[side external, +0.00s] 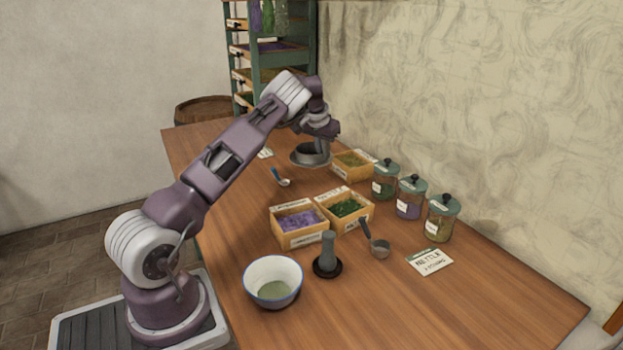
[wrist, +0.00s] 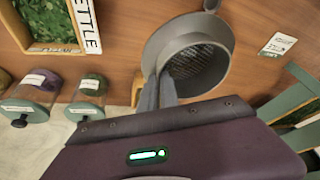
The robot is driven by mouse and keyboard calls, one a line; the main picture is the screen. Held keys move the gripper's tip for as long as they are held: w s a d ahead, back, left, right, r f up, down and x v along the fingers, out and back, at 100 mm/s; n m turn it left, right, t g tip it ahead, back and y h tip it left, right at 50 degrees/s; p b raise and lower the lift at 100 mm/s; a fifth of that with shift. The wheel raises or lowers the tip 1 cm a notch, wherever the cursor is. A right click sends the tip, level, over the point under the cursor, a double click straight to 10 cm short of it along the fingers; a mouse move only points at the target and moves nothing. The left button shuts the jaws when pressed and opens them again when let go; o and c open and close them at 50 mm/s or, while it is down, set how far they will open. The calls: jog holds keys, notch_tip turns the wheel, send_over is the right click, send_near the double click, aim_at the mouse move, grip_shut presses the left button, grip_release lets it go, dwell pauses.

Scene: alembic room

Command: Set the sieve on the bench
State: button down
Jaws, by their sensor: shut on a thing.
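The sieve (side external: 309,157) is a grey metal round pan with a mesh bottom, at the far end of the wooden bench (side external: 455,290). It fills the upper middle of the wrist view (wrist: 226,63), where I see into its mesh. My gripper (side external: 318,143) is above it, pointing down. In the wrist view its fingers (wrist: 160,84) are shut on the sieve's near rim. The sieve is at or just above the bench top; I cannot tell whether it touches.
A crate of green herb (side external: 352,163) stands close right of the sieve, with lidded jars (side external: 385,182) beyond. A blue-handled spoon (side external: 281,178) lies nearer.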

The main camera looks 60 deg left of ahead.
jog(key=shift+r, duration=0.3)
jog(key=s+d+n+g, duration=0.2)
jog(key=s+d+n, duration=0.2)
jog(key=s+n, duration=0.45)
jog(key=s+d+n+g, duration=0.3)
jog(key=s+d+n, duration=0.15)
jog(key=s, duration=0.75)
jog(key=s+d+n+g, duration=0.2)
jog(key=s+d+n, duration=0.2)
jog(key=s+n, duration=0.5)
jog(key=shift+m, duration=0.4)
jog(key=f, duration=0.6)
jog(key=s+f, duration=0.1)
jog(key=f, duration=0.2)
jog(key=shift+s+d, duration=0.1)
jog(key=shift+f, duration=0.35)
jog(key=c, duration=2)
grip_release()
jog(key=shift+f, duration=0.15)
jog(key=shift+c, duration=0.2)
jog(key=o, duration=0.4)
jog(key=shift+o, duration=0.2)
